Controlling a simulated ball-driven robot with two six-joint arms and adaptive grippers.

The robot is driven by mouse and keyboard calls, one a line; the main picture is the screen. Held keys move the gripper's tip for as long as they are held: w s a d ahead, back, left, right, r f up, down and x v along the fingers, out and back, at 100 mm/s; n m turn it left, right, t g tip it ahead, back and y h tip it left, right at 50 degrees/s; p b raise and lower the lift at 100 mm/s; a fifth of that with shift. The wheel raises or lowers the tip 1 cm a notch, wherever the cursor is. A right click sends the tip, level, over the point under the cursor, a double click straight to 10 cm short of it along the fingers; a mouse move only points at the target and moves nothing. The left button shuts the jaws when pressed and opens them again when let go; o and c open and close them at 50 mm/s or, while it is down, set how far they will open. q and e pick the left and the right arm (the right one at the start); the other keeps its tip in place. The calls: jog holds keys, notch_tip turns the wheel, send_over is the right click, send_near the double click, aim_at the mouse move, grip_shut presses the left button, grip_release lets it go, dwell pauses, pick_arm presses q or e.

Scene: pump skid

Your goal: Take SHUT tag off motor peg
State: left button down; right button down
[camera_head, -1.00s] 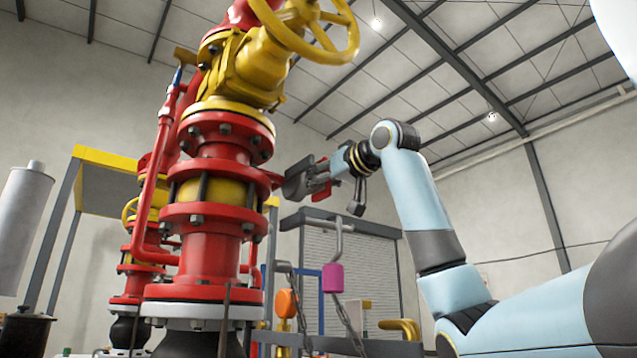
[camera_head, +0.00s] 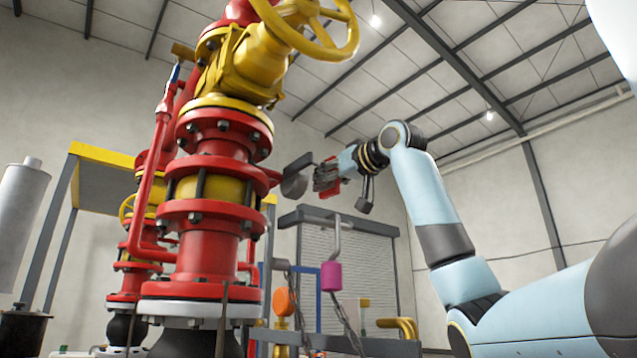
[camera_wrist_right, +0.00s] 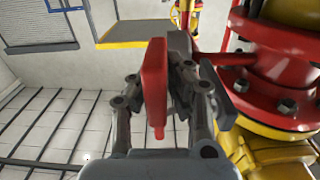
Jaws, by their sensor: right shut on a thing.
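My right gripper (camera_head: 325,178) is right of the red and yellow valve column, high in the head view. It is shut on a flat red tag (camera_head: 331,190), which also shows upright between the fingers in the right wrist view (camera_wrist_right: 155,82). No lettering on the tag can be read. A dark grey bracket-like part (camera_head: 295,184) stands out from the column on a red stub. I cannot make out which part is the motor peg. My left gripper is not in view.
The red flanged column (camera_head: 212,215) with a yellow handwheel (camera_head: 325,50) stands close on the left. Below my gripper, an orange item (camera_head: 283,302) and a magenta item (camera_head: 332,277) hang near chains. Open air lies right of the column.

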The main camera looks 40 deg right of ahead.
aim_at(338, 182)
jog(key=shift+s+d+r, duration=0.1)
jog(key=shift+s+d, duration=0.15)
jog(key=shift+d, duration=0.5)
jog(key=shift+s+d+r, duration=0.1)
jog(key=shift+s+d, duration=0.15)
jog(key=shift+d, duration=0.5)
jog(key=shift+d+f, duration=0.1)
jog(key=shift+d, duration=1.25)
